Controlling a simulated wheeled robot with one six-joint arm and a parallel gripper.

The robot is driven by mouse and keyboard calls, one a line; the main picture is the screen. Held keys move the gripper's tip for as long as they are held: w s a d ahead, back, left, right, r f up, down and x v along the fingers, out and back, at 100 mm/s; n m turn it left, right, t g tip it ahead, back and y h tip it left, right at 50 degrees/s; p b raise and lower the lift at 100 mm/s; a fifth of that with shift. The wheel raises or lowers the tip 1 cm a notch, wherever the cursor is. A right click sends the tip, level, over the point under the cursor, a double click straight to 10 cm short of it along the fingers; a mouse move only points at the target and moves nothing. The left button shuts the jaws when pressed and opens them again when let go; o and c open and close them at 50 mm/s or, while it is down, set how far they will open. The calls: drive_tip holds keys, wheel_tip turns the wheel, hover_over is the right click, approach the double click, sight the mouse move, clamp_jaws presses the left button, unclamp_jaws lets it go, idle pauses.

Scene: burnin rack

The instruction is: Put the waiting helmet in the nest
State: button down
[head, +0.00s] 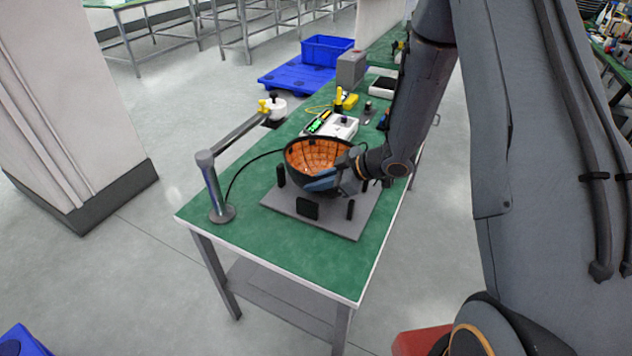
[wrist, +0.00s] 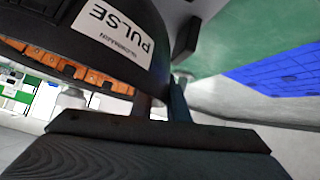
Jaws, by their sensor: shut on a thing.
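The helmet (head: 300,178) is a dark shell, open side up, with an orange padded lining. It is at the nest (head: 330,222), a grey plate with several upright black posts on the green table. The helmet is among the posts; I cannot tell whether it touches the plate. My gripper (head: 352,172) is shut on the helmet's right rim. In the wrist view the helmet's dark shell (wrist: 120,15) with a white "PULSE" label fills the upper left, against my gripper (wrist: 165,105). The far posts are partly hidden.
A grey post (head: 212,190) with a swing arm stands at the table's left edge. A white instrument (head: 332,124) with a green display and yellow-topped items are behind the nest. The table's front left corner is clear.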

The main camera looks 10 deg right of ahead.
drive_tip(key=shift+f, duration=0.25)
drive_tip(key=shift+f, duration=0.45)
drive_tip(key=c, duration=1.7)
unclamp_jaws()
